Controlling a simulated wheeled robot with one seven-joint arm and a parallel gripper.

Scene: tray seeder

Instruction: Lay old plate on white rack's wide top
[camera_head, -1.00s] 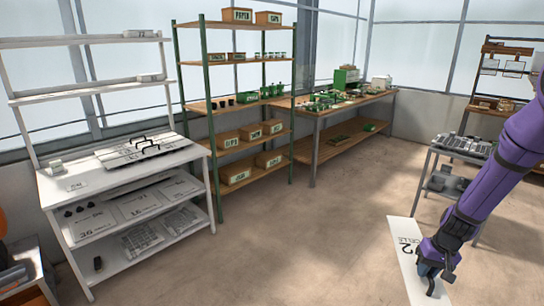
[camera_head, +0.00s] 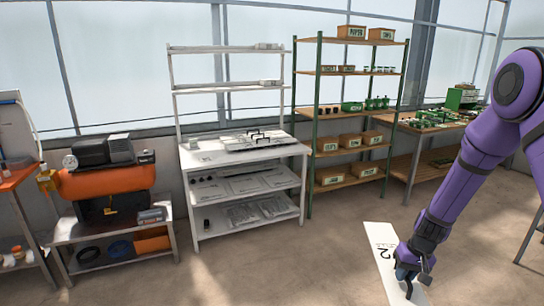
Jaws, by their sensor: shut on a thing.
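My gripper (camera_head: 408,284) is at the lower right of the head view, shut on a white plate (camera_head: 379,236) with dark print, of which a "2" can be read. The plate hangs out over the floor, apart from any furniture, and its lower end is partly hidden by my gripper. The white rack (camera_head: 205,166) stands left of centre against the window wall. Its wide top carries flat plates with dark handles (camera_head: 257,139) towards the middle and right, and a small block and label at the left. Two narrow shelves rise above it.
An orange compressor (camera_head: 105,184) on a metal stand is left of the rack. A green-posted shelf (camera_head: 312,120) with labelled boxes stands close on its right, then a wooden bench (camera_head: 430,125). The floor (camera_head: 290,265) before the rack is clear.

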